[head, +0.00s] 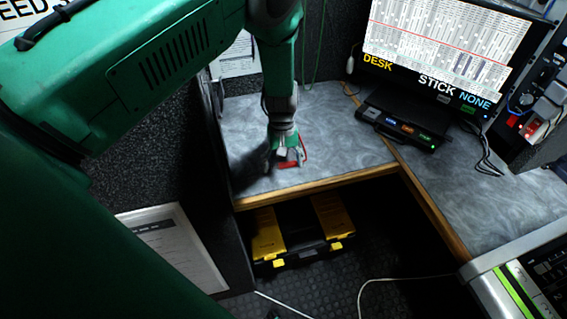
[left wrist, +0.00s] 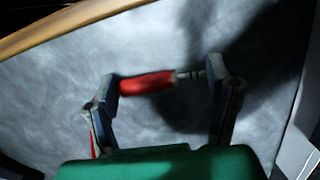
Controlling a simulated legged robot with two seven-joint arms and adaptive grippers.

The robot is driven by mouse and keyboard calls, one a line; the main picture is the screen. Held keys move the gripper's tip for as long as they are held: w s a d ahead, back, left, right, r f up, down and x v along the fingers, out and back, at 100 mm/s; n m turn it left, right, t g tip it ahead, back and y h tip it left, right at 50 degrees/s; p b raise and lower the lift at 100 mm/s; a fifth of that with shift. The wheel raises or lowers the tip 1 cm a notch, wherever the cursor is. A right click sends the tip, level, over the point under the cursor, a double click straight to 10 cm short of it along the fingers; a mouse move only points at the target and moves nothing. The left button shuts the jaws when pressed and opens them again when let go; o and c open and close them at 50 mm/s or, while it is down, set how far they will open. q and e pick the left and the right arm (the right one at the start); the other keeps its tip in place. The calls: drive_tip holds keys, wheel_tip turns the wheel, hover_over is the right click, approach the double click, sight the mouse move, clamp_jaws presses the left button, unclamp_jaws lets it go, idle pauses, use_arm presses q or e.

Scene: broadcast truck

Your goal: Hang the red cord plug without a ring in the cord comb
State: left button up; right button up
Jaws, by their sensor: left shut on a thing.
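My left gripper (head: 286,160) is low over the grey desk top at the left, shut on a red plug (left wrist: 147,83). In the left wrist view the red plug lies lengthwise between the two fingers (left wrist: 163,80), its metal tip toward the right finger. A bit of red also shows beside the left finger; I cannot tell if it is the plug's cord. Whether the plug touches the desk is unclear, and no ring shows on it. I cannot make out a cord comb for certain. My right gripper is not in view.
A monitor (head: 445,45) stands at the back, with a black box with lit buttons (head: 402,133) before it. Dark equipment with red and white parts (head: 535,125) stands at the right. A yellow and black toolbox (head: 333,215) is under the desk. The desk's wooden edge (head: 315,186) faces front.

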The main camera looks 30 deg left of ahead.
use_arm(q)
drive_tip(key=o, duration=1)
drive_tip(key=shift+a+f, duration=0.15)
drive_tip(key=shift+o, duration=0.8)
drive_tip(key=shift+a, duration=0.25)
drive_tip(key=r, duration=0.4)
drive_tip(key=w+r, duration=0.1)
drive_tip(key=r, duration=0.2)
drive_tip(key=shift+r+p, duration=0.1)
drive_tip(key=shift+p, duration=0.2)
drive_tip(key=shift+a+r, duration=0.2)
drive_tip(key=shift+r, duration=0.05)
drive_tip(key=shift+s, duration=0.1)
